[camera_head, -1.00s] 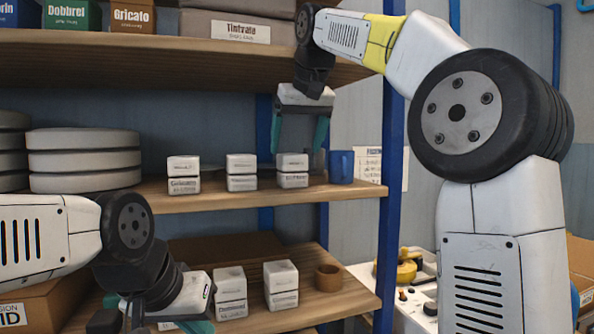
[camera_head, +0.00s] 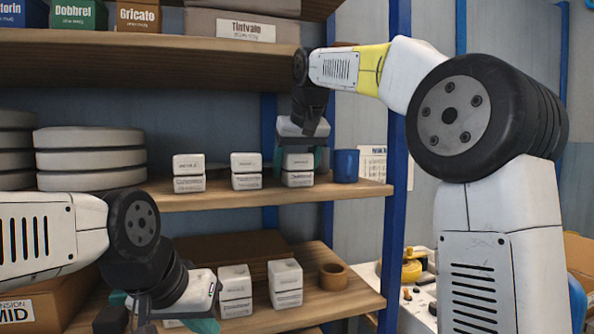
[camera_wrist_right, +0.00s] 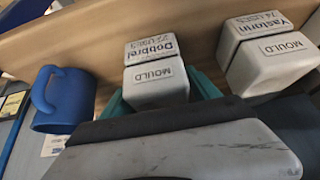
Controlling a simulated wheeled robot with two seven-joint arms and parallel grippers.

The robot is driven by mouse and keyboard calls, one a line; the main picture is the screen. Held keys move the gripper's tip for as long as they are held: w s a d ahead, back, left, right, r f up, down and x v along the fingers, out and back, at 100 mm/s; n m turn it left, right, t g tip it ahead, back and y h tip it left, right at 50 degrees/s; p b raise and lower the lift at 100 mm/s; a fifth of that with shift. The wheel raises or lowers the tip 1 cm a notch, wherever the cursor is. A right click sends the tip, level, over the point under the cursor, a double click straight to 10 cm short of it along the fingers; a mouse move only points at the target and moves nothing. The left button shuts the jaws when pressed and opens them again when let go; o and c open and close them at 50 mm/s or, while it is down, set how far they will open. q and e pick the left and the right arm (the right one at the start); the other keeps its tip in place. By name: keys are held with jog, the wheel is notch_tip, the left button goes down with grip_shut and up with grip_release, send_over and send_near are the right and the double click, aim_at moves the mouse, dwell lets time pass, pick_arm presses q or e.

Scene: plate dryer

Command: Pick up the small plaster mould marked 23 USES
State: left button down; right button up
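Small white two-part moulds stand in a row on the middle shelf. The right-hand mould (camera_head: 298,169) is between the fingers of my right gripper (camera_head: 298,160). In the right wrist view this mould (camera_wrist_right: 156,84) reads "MOULD" and "Dobbrel", with a use count that looks like 27 or 23 but is not clear. The teal fingers (camera_wrist_right: 162,96) lie on either side of it, close to its sides; contact cannot be told.
A blue mug (camera_head: 346,165) stands just right of the gripped-around mould. Two more moulds (camera_head: 246,171) (camera_head: 188,173) stand to its left. A blue upright (camera_head: 396,200) bounds the shelf at right.

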grip_shut()
jog(key=shift+r, duration=0.2)
